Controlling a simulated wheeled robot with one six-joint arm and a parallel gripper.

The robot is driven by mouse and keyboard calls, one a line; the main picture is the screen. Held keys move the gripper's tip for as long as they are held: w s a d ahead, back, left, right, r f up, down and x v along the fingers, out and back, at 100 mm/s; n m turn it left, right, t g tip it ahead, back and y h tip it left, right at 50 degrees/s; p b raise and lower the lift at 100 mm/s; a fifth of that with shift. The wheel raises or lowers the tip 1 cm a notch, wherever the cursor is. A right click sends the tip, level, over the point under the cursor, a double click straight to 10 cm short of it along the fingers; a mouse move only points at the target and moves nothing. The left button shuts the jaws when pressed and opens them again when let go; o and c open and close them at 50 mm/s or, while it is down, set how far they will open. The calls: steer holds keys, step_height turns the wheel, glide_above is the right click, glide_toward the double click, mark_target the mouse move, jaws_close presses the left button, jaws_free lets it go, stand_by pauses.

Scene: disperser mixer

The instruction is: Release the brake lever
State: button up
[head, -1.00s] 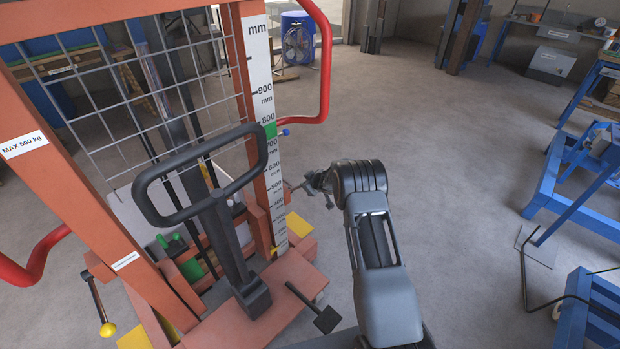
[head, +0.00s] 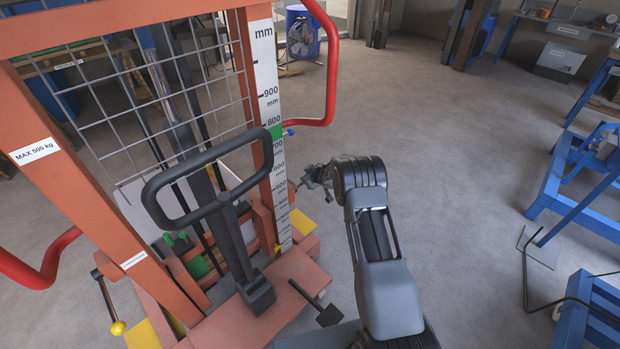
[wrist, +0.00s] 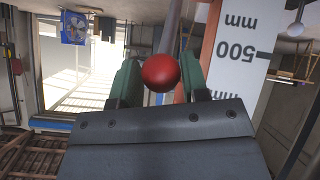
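A round red knob (wrist: 161,73) shows in the wrist view, between the two green fingers of my gripper (wrist: 162,82). A grey rod (wrist: 172,25) shows above the knob; I cannot tell if they are joined. The fingers stand apart, one on each side of the knob, with little gap. I cannot tell whether they touch it. In the head view my gripper (head: 312,180) is at the right side of the orange stacker, beside its white scale (head: 266,80). The knob is not clear there. No part is labelled as the brake lever.
The stacker has a black loop handle (head: 160,216), a yellow-knobbed lever (head: 118,327), a black pedal (head: 328,315), a blue knob (head: 289,131) and a red side rail (head: 331,85). Blue frames (head: 575,190) stand at right. Open floor (head: 440,150) lies between.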

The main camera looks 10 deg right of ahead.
steer(key=o, duration=0.3)
steer(key=shift+s+f, duration=0.1)
steer(key=shift+f, duration=0.05)
steer(key=shift+v, duration=6.9)
